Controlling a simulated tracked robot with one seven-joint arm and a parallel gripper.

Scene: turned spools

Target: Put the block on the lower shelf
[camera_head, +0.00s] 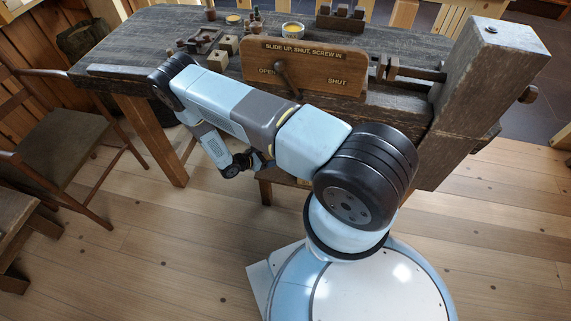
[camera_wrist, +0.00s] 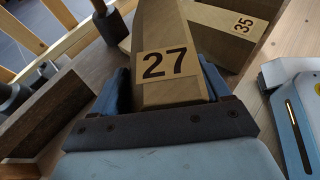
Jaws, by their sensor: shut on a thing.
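In the wrist view a tapered wooden block (camera_wrist: 172,92) with a pale label "27" stands between the two blue fingers of my gripper (camera_wrist: 164,84). My gripper is shut on it, with a finger against each side. A second wooden block (camera_wrist: 228,20) labelled "35" lies behind and to the right. I cannot make out the lower shelf for certain in either view.
The dark workbench (camera_head: 130,45) carries a wooden board (camera_head: 310,62) reading "SLIDE UP, SHUT, SCREW IN", small blocks and a cup (camera_head: 292,31). A heavy wooden post (camera_head: 480,75) stands at its right. A chair (camera_head: 60,150) is at the left. Open floor (camera_head: 150,250) lies in front.

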